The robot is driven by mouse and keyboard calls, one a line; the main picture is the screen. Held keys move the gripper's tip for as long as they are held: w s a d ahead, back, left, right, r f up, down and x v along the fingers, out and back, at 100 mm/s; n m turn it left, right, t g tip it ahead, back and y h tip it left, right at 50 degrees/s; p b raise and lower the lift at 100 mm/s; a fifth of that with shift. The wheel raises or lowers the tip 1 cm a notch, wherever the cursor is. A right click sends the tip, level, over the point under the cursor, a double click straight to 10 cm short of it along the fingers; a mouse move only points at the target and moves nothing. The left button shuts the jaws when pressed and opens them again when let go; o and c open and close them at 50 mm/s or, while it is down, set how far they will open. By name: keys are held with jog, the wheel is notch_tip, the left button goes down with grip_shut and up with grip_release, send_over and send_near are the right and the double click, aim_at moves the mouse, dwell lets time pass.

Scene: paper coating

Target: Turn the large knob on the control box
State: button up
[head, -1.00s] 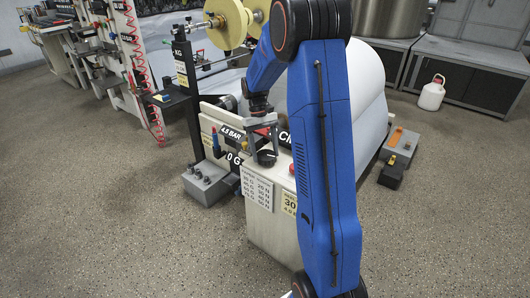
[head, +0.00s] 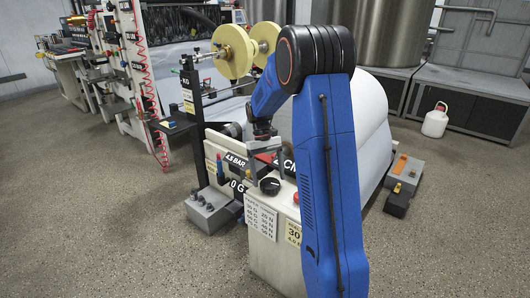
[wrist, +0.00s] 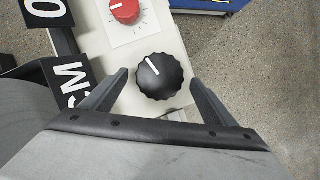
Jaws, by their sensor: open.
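The large black knob (wrist: 160,76) with a white pointer line sits on the light top of the control box (head: 275,262). In the wrist view it lies between the tips of my gripper (wrist: 158,80), whose two fingers are spread with a gap on each side. The pointer line points up and to the left in that view. In the head view the black knob (head: 270,186) shows just below my gripper (head: 264,172). My gripper is open and holds nothing. A smaller red knob (wrist: 125,10) is on the same panel beyond the black one.
Black display signs (wrist: 70,82) stand along the panel's left side in the wrist view. A large white paper roll (head: 375,125) is behind my arm. A grey box with knobs (head: 212,212) stands left of the control box. Open floor (head: 110,245) lies in front.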

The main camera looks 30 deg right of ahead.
jog(key=v, duration=1.5)
jog(key=shift+r, duration=0.35)
jog(key=s+a+r+t, duration=0.25)
jog(key=s+a, duration=0.25)
jog(key=s, duration=0.4)
jog(key=s+a+r+t, duration=0.2)
jog(key=s+a+r, duration=0.3)
jog(key=s, duration=0.5)
jog(key=s+a+f+t, duration=0.2)
jog(key=s+a+f, duration=0.1)
jog(key=s, duration=0.6)
jog(key=s+a+f+n+t, duration=0.1)
jog(key=s+a+f+t, duration=0.2)
jog(key=s, duration=0.6)
notch_tip(320, 180, down, 2)
jog(key=shift+s+a+f+n+h, duration=0.25)
jog(key=shift+s+a+n+h, duration=0.05)
jog(key=shift+s+a, duration=0.1)
